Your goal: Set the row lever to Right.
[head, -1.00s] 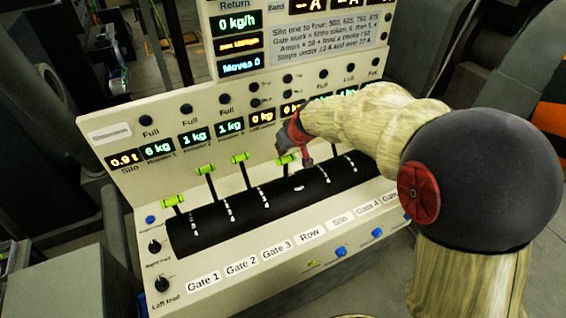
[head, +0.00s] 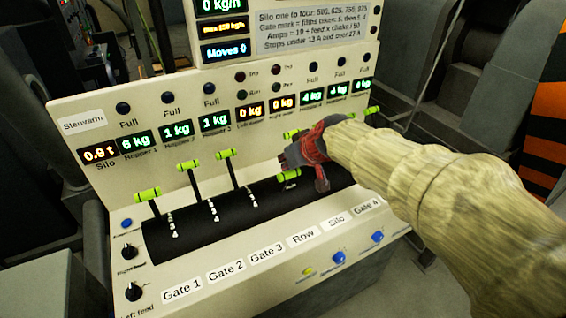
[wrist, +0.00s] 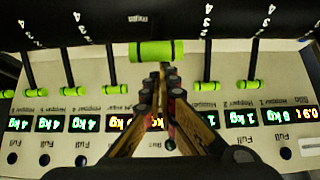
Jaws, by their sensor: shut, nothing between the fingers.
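The row lever's green handle (head: 289,177) shows partly beside my gripper, over the black drum above the Row label (head: 303,239). In the wrist view, which is upside down, this handle (wrist: 156,50) lies across the picture middle, at the drum's edge. It stands farther toward the panel's front than the other levers' handles. My gripper (head: 288,160) is shut and empty, on the display side of the handle. In the wrist view the fingertips (wrist: 160,72) are right by the handle; I cannot tell whether they touch. A small marking (wrist: 143,18) on the drum near the handle is unreadable.
The Gate 3 lever (head: 226,154) stands to the left of my gripper, and another green handle (head: 291,134) is just behind it. Lit displays (head: 248,111) line the panel behind. Blue buttons (head: 338,257) and knobs sit on the front.

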